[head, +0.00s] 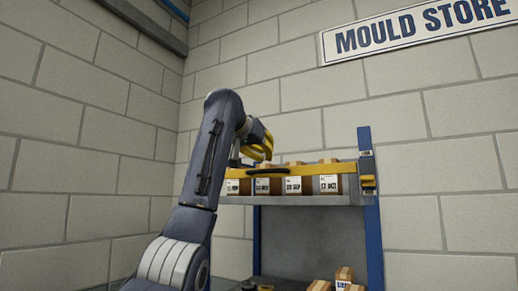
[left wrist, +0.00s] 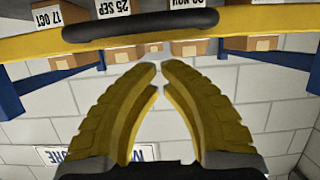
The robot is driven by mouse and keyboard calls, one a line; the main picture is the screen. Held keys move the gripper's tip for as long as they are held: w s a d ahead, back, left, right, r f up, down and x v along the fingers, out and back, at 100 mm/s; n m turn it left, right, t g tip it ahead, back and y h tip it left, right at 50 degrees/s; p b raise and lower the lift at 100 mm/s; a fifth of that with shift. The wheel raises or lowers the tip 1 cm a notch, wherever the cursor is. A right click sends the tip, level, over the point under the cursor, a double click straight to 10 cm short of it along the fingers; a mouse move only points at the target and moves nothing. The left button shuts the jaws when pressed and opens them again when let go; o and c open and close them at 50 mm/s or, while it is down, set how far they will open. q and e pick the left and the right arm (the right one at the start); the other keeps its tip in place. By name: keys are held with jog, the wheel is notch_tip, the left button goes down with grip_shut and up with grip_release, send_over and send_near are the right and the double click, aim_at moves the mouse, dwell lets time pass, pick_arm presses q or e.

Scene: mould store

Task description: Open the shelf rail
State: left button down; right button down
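A dark handle (head: 268,171) is fixed on the rail; in the left wrist view the handle (left wrist: 140,25) and the rail (left wrist: 250,20) cross the top. My left gripper (head: 264,150) is just above the rail near the handle. Its yellow fingers (left wrist: 159,66) have tips almost meeting, nothing between them, and appear apart from the handle. My right gripper is not in view.
Several labelled boxes (head: 330,184) stand on the upper shelf (head: 300,200) behind the rail. More boxes (head: 344,276) sit lower down. A blue post (head: 370,230) bounds the right side. A block wall with a sign (head: 420,28) is behind.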

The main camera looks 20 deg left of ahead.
pick_arm(q)
jog(key=shift+s+a+f, duration=0.1)
jog(key=shift+s+f, duration=0.25)
jog(key=shift+f, duration=0.35)
jog(key=shift+s+f, duration=0.35)
jog(key=shift+f, duration=0.3)
